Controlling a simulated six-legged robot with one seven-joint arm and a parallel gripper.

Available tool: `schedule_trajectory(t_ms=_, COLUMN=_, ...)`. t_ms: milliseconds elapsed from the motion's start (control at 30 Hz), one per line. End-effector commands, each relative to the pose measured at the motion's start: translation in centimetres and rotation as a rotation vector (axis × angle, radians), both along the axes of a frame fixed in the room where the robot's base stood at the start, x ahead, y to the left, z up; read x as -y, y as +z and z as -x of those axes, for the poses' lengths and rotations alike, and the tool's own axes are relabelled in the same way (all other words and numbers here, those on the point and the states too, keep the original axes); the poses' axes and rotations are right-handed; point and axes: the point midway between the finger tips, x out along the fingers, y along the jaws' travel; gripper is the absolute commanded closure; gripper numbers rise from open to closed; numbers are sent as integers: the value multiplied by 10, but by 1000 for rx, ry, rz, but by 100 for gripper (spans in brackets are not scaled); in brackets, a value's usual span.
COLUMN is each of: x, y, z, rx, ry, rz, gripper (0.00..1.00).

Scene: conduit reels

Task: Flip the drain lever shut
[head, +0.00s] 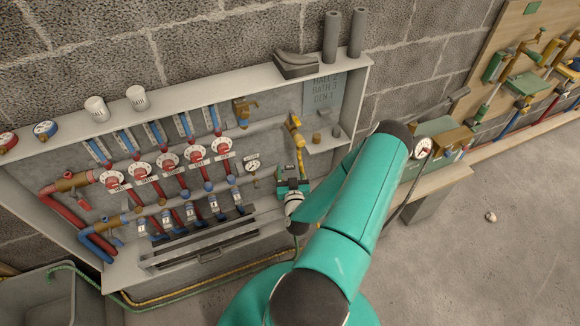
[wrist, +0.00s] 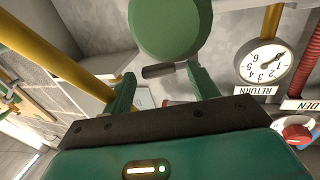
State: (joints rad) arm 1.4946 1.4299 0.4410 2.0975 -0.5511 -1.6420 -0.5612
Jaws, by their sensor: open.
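My gripper (head: 292,187) is at the right side of the pipe cabinet, below the yellow pipe (head: 299,160). In the wrist view its two green fingers (wrist: 162,74) are apart. A short dark bar (wrist: 158,71), possibly the drain lever, shows between the fingertips. I cannot tell whether the fingers touch it. A large green round part (wrist: 170,25) is just beyond it. In the head view my gripper and arm hide this spot, so the lever's position cannot be made out.
The RETURN gauge (wrist: 263,62) is close beside the fingers, with a red-knobbed valve (wrist: 297,133) near it. A yellow pipe (wrist: 60,55) passes on the other side. A small shelf (head: 322,142) juts out at the cabinet's right. A bench (head: 430,180) stands further right.

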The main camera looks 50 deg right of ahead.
Motion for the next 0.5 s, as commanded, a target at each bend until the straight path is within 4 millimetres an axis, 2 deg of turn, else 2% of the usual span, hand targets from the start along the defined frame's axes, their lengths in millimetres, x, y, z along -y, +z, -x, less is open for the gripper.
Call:
schedule_trajectory(t_ms=200, x=16, y=0, z=-14, rx=0, ry=0, rz=0, gripper=41)
schedule_trajectory(t_ms=467, x=18, y=0, z=-15, rx=0, ry=0, rz=0, gripper=41)
schedule_trajectory(t_ms=500, x=18, y=0, z=-15, rx=-1, ry=0, rz=-1, gripper=47)
